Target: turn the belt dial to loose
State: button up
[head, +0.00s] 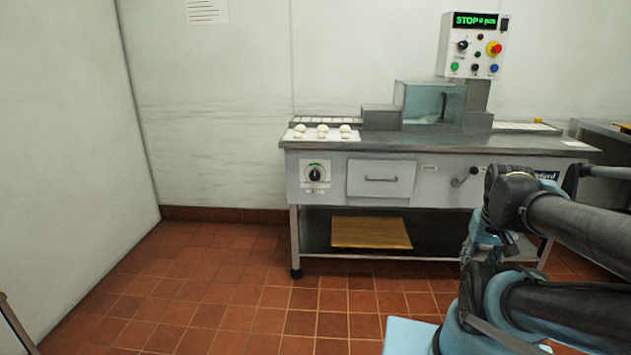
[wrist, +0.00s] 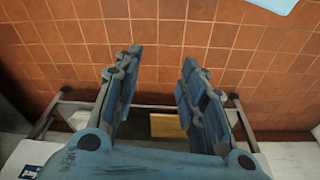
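A large dial with a black-and-white knob (head: 315,174) and a green arc above it is on the left of the machine's front panel. Its lettering is too small to read. A smaller black knob (head: 462,45) is on the upright control box, and I cannot tell its label either. My gripper (wrist: 163,58) is open and empty in the wrist view, its two blue fingers apart over the tiled floor. In the head view my arm is at the right, in front of the machine's right part and well away from the large dial.
The machine's table (head: 430,147) carries dough pieces (head: 323,132) and a clear-walled tank (head: 430,102). A drawer (head: 381,178) and a crank handle (head: 465,176) are on its front. A wooden board (head: 370,232) lies on the lower shelf. Floor at left is clear.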

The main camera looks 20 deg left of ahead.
jog(key=o, duration=0.4)
jog(key=shift+s+a+r, duration=0.15)
jog(key=shift+s+r, duration=0.05)
jog(key=shift+r, duration=0.15)
jog(key=w+a+r+m+t+y, duration=0.35)
jog(key=w+a+r, duration=0.25)
jog(key=w+a, duration=0.65)
jog(key=w+a+r+m+t+y, duration=0.35)
jog(key=w+a+r+m, duration=0.2)
jog(key=w+a, duration=0.7)
jog(key=w+a+r+m+t+y, duration=0.35)
jog(key=w+a+r, duration=0.25)
jog(key=w+a, duration=0.7)
jog(key=w+a+f+m+t+h, duration=0.1)
jog(key=w+a+f+m+t, duration=0.15)
jog(key=a+m, duration=0.3)
jog(key=w+a+f+m+t, duration=0.1)
jog(key=a+f+m, duration=0.3)
jog(key=a, duration=0.3)
jog(key=m+t+h, duration=0.1)
jog(key=m+h, duration=0.5)
jog(key=m, duration=0.6)
send_near(315, 177)
jog(key=shift+n+y, duration=0.3)
jog(key=shift+y, duration=0.15)
jog(key=x, duration=0.9)
jog(key=shift+w+d+f, duration=0.1)
jog(key=shift+w+f, duration=0.05)
jog(key=shift+w, duration=0.15)
